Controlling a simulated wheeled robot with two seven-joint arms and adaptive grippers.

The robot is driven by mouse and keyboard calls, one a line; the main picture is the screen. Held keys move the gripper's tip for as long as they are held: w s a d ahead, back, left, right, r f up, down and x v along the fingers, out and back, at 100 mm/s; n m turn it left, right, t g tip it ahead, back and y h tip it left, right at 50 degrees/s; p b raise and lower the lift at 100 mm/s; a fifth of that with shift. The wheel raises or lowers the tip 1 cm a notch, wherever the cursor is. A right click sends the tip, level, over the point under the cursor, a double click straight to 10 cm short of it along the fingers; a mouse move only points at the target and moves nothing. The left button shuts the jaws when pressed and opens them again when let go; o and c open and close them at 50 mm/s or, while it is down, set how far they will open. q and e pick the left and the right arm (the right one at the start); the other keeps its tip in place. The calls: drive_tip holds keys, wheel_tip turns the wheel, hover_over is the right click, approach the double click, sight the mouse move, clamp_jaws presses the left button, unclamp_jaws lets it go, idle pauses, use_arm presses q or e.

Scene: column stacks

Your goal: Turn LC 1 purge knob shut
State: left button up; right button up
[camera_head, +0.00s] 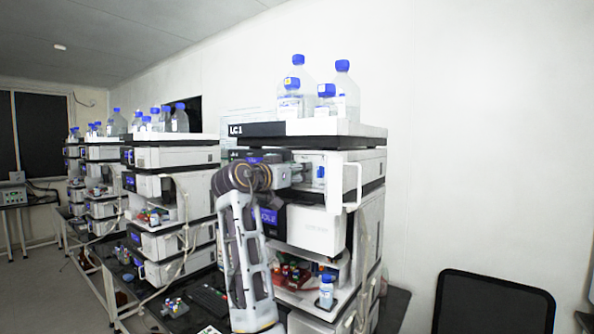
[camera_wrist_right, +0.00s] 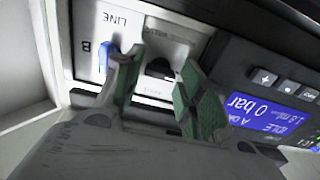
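The LC 1 stack (camera_head: 322,128) stands in the middle of the head view. My right arm reaches up in front of it, with the right gripper (camera_head: 300,172) at an upper module's front. In the right wrist view, the right gripper (camera_wrist_right: 162,62) is open, its green-padded fingers apart. A dark knob (camera_wrist_right: 160,69), apparently the purge knob, shows between the fingertips on a pale panel. I cannot tell whether either finger touches it, nor read its setting. The knob is not discernible in the head view. My left gripper is not in view.
A blue part (camera_wrist_right: 104,58) marked B sits beside one finger. A display (camera_wrist_right: 262,115) reading 0 bar and IDLE lies on the other side. An open white door (camera_head: 343,180) sticks out right of the gripper. Bottles (camera_head: 296,85) stand on top.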

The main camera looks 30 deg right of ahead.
drive_tip(key=c, duration=0.7)
drive_tip(key=shift+c, duration=0.2)
